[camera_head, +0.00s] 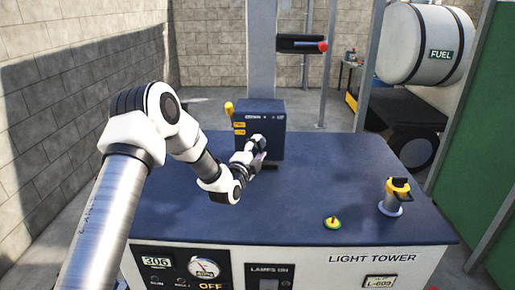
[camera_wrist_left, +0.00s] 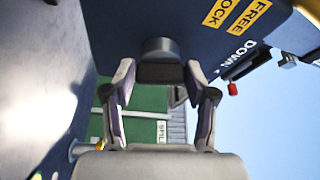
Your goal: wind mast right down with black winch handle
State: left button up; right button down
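The dark blue winch box (camera_head: 265,112) stands on the deck at the foot of the grey mast (camera_head: 262,50). My left gripper (camera_head: 258,150) is low at the box's front. In the left wrist view, its two fingers (camera_wrist_left: 160,85) lie on either side of a black grip, which I take as the black winch handle (camera_wrist_left: 160,72). The fingers appear to touch it on both sides. The box face with DOWN, FREE and LOCK labels (camera_wrist_left: 240,30) shows above right. In the head view the handle is mostly hidden by my gripper. My right gripper is not in view.
A yellow lever (camera_head: 229,108) is at the box's left side. A green-yellow button (camera_head: 332,222) and a yellow-black fitting (camera_head: 397,192) stand on the blue deck (camera_head: 320,180), right of my arm. A FUEL tank (camera_head: 425,45) is behind.

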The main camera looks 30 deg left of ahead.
pick_arm(q)
jog(key=c, duration=0.4)
jog(key=shift+w+d+f+n+y+b, duration=0.1)
jog(key=shift+n+y+b, duration=1.3)
jog(key=shift+n+b, duration=1.95)
jog(key=shift+s+d+f+n+y+b, duration=0.1)
jog(key=shift+n+y+b, duration=1.3)
jog(key=shift+n+b, duration=1.95)
jog(key=shift+w+d+n+y+b, duration=0.1)
jog(key=shift+n+y+b, duration=1.3)
jog(key=shift+n+b, duration=1.95)
jog(key=shift+r, duration=0.1)
jog(key=o, duration=1.2)
jog(key=shift+c, duration=0.2)
